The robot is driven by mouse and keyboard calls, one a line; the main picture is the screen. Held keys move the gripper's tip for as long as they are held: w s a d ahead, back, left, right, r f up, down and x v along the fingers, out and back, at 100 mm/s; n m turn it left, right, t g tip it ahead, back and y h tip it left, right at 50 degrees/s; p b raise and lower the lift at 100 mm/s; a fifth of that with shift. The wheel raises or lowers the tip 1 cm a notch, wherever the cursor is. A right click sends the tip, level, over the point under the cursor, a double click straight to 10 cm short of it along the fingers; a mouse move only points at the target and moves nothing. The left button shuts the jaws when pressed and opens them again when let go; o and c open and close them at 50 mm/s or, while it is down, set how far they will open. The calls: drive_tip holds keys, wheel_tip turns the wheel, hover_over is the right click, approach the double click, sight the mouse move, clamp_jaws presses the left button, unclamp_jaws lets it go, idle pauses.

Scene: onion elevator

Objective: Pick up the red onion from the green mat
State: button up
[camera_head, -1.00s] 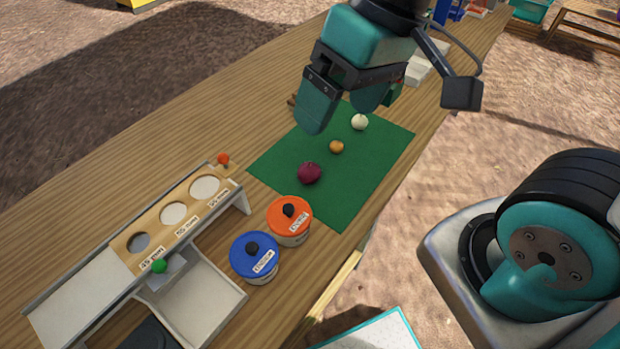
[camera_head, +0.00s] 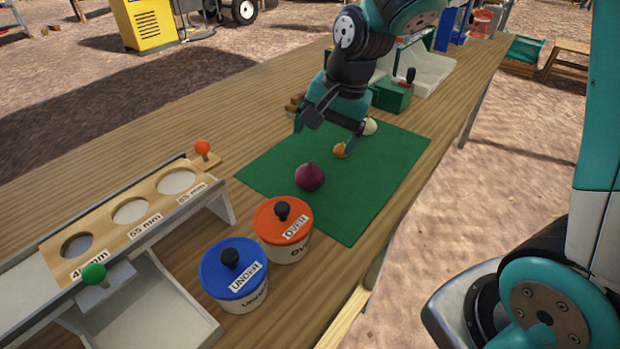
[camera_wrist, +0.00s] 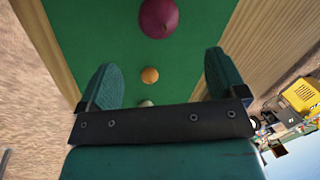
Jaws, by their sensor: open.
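The red onion (camera_head: 309,177) is dark purple and sits on the green mat (camera_head: 350,219), near the mat's left front part. It also shows at the top of the wrist view (camera_wrist: 158,17). A small yellow-orange onion (camera_head: 340,150) and a white onion (camera_head: 370,126) sit behind it on the mat. My gripper (camera_head: 326,140) is open and empty over the back part of the mat, behind the red onion. In the wrist view the two fingers are spread wide, with the yellow onion (camera_wrist: 150,75) seen between them. The white onion is partly hidden by my gripper.
A pot with an orange lid (camera_head: 283,217) and one with a blue lid (camera_head: 233,268) stand in front of the mat. A wooden sizing ramp with round holes (camera_head: 131,211) is at the left. A green box (camera_head: 393,95) stands behind the mat.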

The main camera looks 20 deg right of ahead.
sight(314, 164)
drive_tip(key=x, duration=1)
drive_tip(key=shift+d+b, duration=0.1)
drive_tip(key=shift+b, duration=0.3)
drive_tip(key=c, duration=1.1)
